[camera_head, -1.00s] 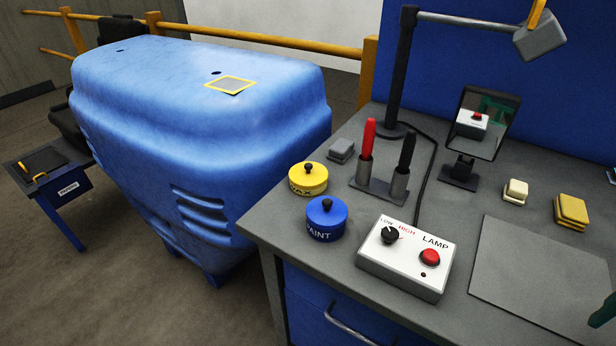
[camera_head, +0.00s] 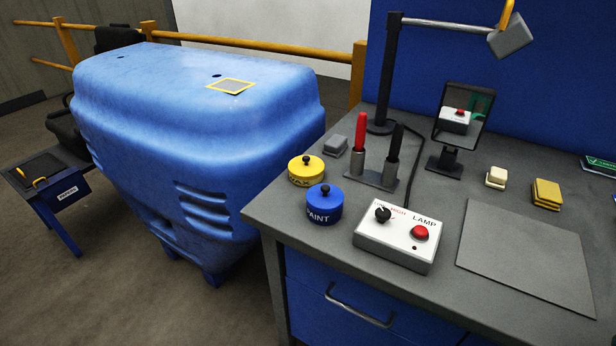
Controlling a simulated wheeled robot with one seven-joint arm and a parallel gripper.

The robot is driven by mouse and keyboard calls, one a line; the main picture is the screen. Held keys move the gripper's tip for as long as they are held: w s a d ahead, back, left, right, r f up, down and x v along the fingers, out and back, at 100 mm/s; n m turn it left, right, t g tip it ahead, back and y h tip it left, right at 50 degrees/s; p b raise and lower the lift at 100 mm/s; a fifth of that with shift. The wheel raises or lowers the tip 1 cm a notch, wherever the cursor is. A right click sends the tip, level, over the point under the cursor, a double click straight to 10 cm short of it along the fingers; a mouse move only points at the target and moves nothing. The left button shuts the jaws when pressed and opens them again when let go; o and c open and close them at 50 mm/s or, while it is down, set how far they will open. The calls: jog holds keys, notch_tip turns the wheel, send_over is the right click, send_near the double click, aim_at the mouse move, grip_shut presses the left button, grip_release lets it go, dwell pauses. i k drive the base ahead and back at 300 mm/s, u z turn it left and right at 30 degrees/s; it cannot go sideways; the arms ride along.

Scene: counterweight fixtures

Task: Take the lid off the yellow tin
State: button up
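The yellow tin (camera_head: 304,177) stands upright near the left edge of the grey workbench. Its lid (camera_head: 307,164) is on it, yellow with a black knob on top. Dark lettering on its side is partly hidden by the blue paint tin (camera_head: 323,208), which stands close in front and to the right. The blue tin also has a lid with a black knob. My gripper does not show in the head view.
Behind the tins are a grey block (camera_head: 335,145) and a holder (camera_head: 373,180) with a red and a black marker. A white lamp box (camera_head: 398,240) stands right of the blue tin. A grey mat (camera_head: 525,252) lies clear at the right. A large blue casing (camera_head: 200,130) stands left of the bench.

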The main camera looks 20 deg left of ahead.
aim_at(305, 167)
jog(key=z, duration=0.1)
jog(key=k, duration=0.25)
jog(key=z, duration=1.45)
jog(key=k, duration=1.25)
jog(key=u, duration=1.85)
jog(key=i, duration=1)
jog(key=z, duration=0.05)
